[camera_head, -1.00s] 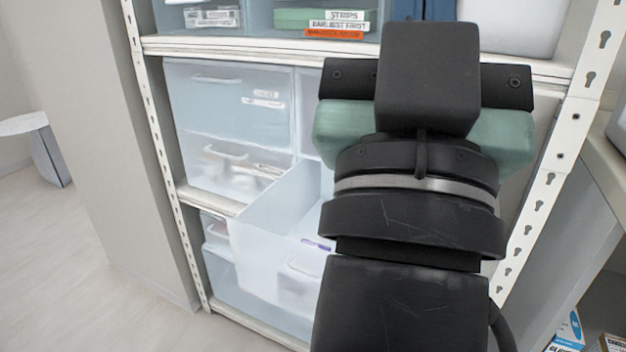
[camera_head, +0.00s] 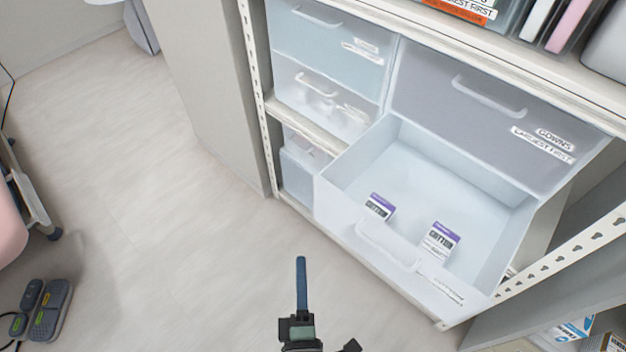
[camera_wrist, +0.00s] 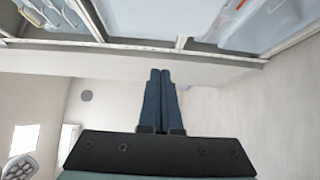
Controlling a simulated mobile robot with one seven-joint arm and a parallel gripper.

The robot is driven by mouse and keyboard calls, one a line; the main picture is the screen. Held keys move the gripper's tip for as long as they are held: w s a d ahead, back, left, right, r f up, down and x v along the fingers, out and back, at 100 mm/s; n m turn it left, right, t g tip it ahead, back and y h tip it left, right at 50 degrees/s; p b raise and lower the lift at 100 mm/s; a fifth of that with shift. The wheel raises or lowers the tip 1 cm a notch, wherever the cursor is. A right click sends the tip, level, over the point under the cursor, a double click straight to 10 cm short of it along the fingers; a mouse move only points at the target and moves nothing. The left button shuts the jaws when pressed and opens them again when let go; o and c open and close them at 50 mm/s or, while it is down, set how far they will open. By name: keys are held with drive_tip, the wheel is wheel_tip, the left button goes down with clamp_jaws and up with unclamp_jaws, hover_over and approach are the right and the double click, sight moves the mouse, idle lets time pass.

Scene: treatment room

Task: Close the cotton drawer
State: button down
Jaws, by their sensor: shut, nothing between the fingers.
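A translucent drawer (camera_head: 505,255) is pulled well out of the shelf unit in the head view. Its front has a looped handle (camera_head: 387,245) and a label too small to read. Two small white boxes with purple tops, one (camera_head: 379,207) and another (camera_head: 439,241), lie inside on its floor. My gripper (camera_head: 301,260) is to the left of the drawer front and apart from it, over the floor. Its two blue fingers are together and empty. They also show closed in the wrist view (camera_wrist: 160,74), below the shelf edge in the picture; the drawer's handle is not clear there.
A closed drawer labelled GOWNS (camera_head: 490,110) sits above the open one. Other closed bins (camera_head: 325,45) are to its left. A perforated shelf post (camera_head: 560,255) stands at right. Foot pedals (camera_head: 45,310) lie at the lower left. The floor (camera_head: 190,250) left of the drawer is clear.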

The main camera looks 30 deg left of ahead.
drive_tip(key=w+d+b+x, duration=0.1)
drive_tip(key=d+x, duration=0.1)
drive_tip(key=x, duration=1)
drive_tip(key=shift+w+d, duration=0.25)
drive_tip(key=shift+w, duration=0.1)
